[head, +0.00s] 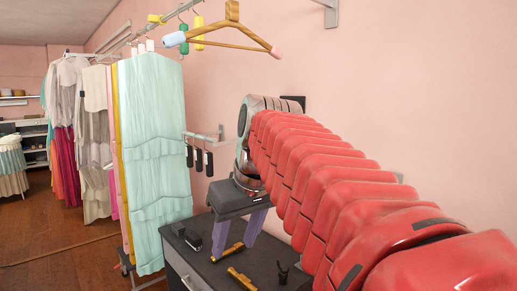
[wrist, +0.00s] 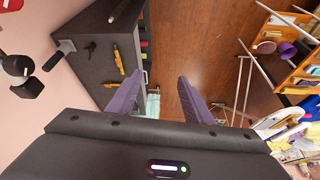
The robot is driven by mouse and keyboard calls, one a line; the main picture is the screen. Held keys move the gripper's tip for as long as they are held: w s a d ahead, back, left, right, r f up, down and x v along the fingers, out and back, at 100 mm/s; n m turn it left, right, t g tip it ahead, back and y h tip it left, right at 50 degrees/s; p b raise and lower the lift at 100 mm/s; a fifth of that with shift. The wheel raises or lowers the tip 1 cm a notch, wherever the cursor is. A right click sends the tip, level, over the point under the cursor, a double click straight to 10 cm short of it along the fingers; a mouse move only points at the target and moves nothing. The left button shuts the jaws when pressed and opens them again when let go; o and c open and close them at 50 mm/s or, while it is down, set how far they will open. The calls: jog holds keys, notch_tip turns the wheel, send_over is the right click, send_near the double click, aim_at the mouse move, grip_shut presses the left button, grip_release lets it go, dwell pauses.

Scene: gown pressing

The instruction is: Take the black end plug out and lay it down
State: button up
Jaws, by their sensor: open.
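I cannot single out the black end plug for certain. A small black forked piece (head: 283,272) stands on the dark worktop (head: 262,262) at its right in the head view, and a small dark piece (wrist: 92,46) shows on the worktop in the wrist view. My gripper (head: 236,236) has two purple fingers pointing down by the worktop. It is open, with an empty gap between the fingers in the wrist view (wrist: 160,80). It appears to hold nothing.
Yellow-brown tools (head: 240,278) and a black item (head: 192,240) lie on the worktop. Black pieces (head: 198,157) hang from a wall bracket (head: 205,135). A mint gown (head: 155,150) hangs on a rack at left. A wooden hanger (head: 232,42) is overhead. Wooden floor (head: 65,240) is open at left.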

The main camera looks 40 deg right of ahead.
jog(key=s+d+r, duration=0.2)
jog(key=d+r, duration=0.5)
jog(key=d, duration=0.4)
jog(key=s+d+r+n, duration=0.1)
jog(key=s+d+r, duration=0.1)
jog(key=d+r, duration=0.6)
jog(key=d, duration=0.3)
jog(key=shift+s+r+n, duration=0.15)
jog(key=shift+s+n, duration=0.15)
jog(key=shift+w+d, duration=0.1)
jog(key=shift+a+x, duration=0.15)
jog(key=shift+x, duration=3.3)
jog(key=shift+a+x, duration=0.1)
jog(key=shift+x, duration=3.35)
jog(key=shift+c, duration=0.5)
grip_shut()
